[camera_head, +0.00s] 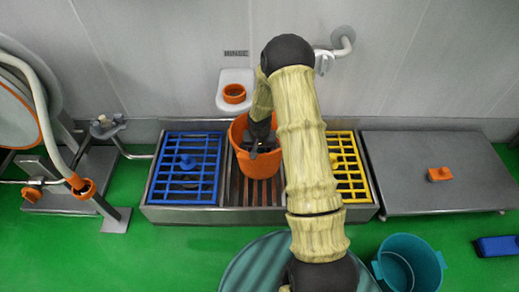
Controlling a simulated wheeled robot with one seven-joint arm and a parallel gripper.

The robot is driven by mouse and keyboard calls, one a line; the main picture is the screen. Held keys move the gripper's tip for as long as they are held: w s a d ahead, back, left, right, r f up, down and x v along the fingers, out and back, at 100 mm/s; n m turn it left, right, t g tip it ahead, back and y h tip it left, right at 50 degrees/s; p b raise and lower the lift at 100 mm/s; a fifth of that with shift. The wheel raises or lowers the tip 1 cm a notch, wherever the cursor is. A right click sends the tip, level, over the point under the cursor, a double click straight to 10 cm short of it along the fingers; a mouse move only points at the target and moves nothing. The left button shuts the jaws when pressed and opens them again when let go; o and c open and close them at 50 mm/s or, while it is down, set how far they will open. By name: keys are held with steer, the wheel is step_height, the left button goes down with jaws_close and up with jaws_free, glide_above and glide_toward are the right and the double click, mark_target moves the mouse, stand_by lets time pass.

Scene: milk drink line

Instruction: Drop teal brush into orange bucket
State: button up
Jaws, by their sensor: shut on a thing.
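The orange bucket (262,170) stands on the middle slatted section of the metal stand, between the blue and yellow grates. My gripper (257,149) points down at the bucket's mouth, with its dark fingers in front of or inside the opening. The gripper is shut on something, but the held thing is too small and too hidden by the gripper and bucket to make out. No teal brush shows clearly anywhere in view. My arm covers the bucket's right side.
A blue grate (187,186) and a yellow grate (347,164) flank the bucket. A grey table (430,185) bears an orange block (439,174). A teal bucket (435,265) and a blue block (497,246) are on the green floor. A pipe and wall holder (229,106) are behind.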

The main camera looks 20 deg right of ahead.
mark_target(260, 150)
steer(key=shift+f, duration=0.25)
steer(key=o, duration=1.1)
steer(key=shift+o, duration=0.2)
steer(key=shift+r, duration=0.1)
step_height(260, 150, up, 13)
steer(key=s+p, duration=0.1)
steer(key=p, duration=0.5)
steer(key=shift+s+a, duration=0.3)
steer(key=shift+s, duration=0.05)
